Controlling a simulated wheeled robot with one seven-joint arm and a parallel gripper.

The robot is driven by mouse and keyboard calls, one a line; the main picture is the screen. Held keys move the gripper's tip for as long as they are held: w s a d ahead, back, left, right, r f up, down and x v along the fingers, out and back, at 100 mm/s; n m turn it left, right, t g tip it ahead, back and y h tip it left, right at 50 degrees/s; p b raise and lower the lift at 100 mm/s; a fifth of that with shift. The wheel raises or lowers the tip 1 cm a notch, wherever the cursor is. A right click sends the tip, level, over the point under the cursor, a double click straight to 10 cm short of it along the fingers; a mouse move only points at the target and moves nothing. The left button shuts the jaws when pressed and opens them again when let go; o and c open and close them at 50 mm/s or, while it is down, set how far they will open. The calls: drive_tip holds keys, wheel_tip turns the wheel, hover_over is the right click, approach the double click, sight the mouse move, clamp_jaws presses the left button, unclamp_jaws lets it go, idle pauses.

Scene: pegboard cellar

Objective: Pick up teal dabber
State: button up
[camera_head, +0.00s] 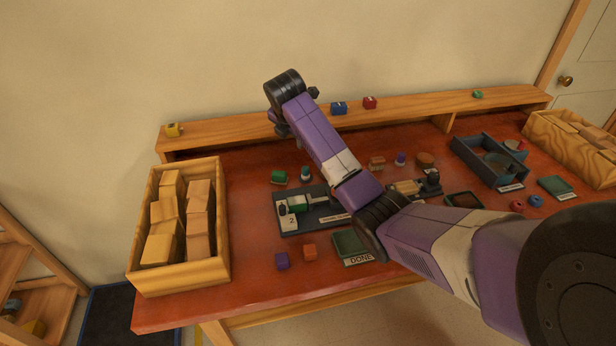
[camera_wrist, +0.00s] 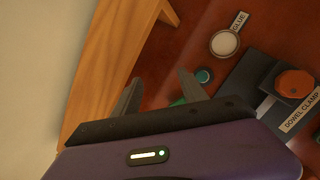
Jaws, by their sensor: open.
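The teal dabber (camera_head: 306,174) stands on the red bench top, left of my arm in the head view. Its round teal top (camera_wrist: 203,77) shows in the wrist view just right of the right finger. My gripper (camera_wrist: 158,80) is open, with nothing between its fingers. It is above the bench near the back shelf, and the dabber is outside the finger gap. In the head view my arm hides most of the gripper.
A green block (camera_head: 278,177) lies close left of the dabber, partly behind a finger in the wrist view. The dowel clamp board (camera_wrist: 250,75) and a white-topped glue pot (camera_wrist: 224,43) are nearby. The back shelf (camera_head: 220,132) is a raised edge. A block crate (camera_head: 178,278) stands left.

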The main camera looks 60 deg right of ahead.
sight(305, 168)
drive_tip(key=shift+s+f+n+g+y+p, duration=0.2)
drive_tip(key=shift+s+f+n+g, duration=0.35)
drive_tip(key=shift+f, duration=1.25)
drive_tip(key=shift+s+f+n+g+y+p, duration=0.2)
drive_tip(key=shift+s+f+n, duration=0.65)
drive_tip(key=shift+f, duration=0.95)
drive_tip(key=shift+s+f+n+g+y+p, duration=0.15)
drive_tip(key=shift+s+f+n+g, duration=0.55)
drive_tip(key=shift+f, duration=1.1)
drive_tip(key=shift+s+t, duration=0.15)
drive_tip(key=shift+t, duration=0.1)
clamp_jaws()
